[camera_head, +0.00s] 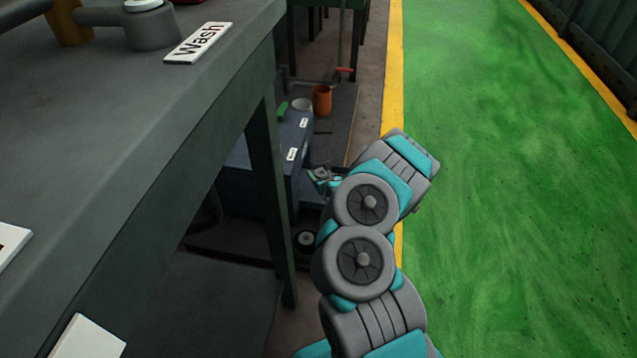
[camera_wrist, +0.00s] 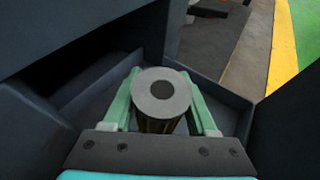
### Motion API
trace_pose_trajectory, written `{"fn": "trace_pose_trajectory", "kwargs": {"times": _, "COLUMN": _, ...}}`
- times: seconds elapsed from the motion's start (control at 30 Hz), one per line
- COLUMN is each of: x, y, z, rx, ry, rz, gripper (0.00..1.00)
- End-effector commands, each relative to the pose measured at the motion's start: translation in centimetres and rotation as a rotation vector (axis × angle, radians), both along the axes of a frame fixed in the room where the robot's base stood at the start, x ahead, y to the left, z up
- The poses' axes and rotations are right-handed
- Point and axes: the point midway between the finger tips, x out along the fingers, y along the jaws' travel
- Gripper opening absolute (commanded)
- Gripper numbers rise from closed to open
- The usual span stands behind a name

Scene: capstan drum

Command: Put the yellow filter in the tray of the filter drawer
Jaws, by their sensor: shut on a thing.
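My gripper (camera_wrist: 162,84) is shut on a cylinder with a pale grey ring-shaped end and a dark centre hole, the filter (camera_wrist: 178,97). Its side is mostly hidden; the strip below the end looks dark yellow-brown. The filter stands about upright between the two green fingers. Below and around it is the dark grey open tray (camera_wrist: 226,97) of the drawer. I cannot tell whether the filter touches the tray floor. In the head view, my gripper (camera_head: 324,178) is small beside the blue-grey cabinet (camera_head: 262,155), and the filter cannot be made out.
The cabinet's dark opening (camera_wrist: 90,70) lies left of the tray in the wrist view. A grey bench (camera_head: 120,130) with a "Wash" label (camera_head: 198,43) stands at left, its leg (camera_head: 268,190) near my arm. An orange cup (camera_head: 322,100) stands behind. The green floor (camera_head: 520,200) is clear.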

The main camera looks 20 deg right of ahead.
Motion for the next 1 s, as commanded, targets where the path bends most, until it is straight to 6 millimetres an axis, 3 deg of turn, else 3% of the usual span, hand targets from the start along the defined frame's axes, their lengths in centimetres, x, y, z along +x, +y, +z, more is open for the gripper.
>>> {"fn": "trace_pose_trajectory", "kwargs": {"times": 0.2, "x": -0.2, "y": 0.0, "z": -3.3, "rx": -0.002, "ry": 0.006, "rz": 0.003, "gripper": 0.00}}
{"fn": "trace_pose_trajectory", "kwargs": {"times": 0.67, "x": -0.2, "y": 0.1, "z": -4.0, "rx": 0.000, "ry": 0.002, "rz": 0.001, "gripper": 0.00}}
{"fn": "trace_pose_trajectory", "kwargs": {"times": 0.7, "x": -0.2, "y": 0.1, "z": -3.8, "rx": 0.000, "ry": 0.003, "rz": 0.001, "gripper": 0.62}}
{"fn": "trace_pose_trajectory", "kwargs": {"times": 0.93, "x": -0.2, "y": 0.1, "z": -3.8, "rx": 0.001, "ry": 0.003, "rz": 0.002, "gripper": 0.88}}
{"fn": "trace_pose_trajectory", "kwargs": {"times": 1.0, "x": -0.2, "y": 0.1, "z": -3.8, "rx": 0.001, "ry": 0.003, "rz": 0.002, "gripper": 0.88}}
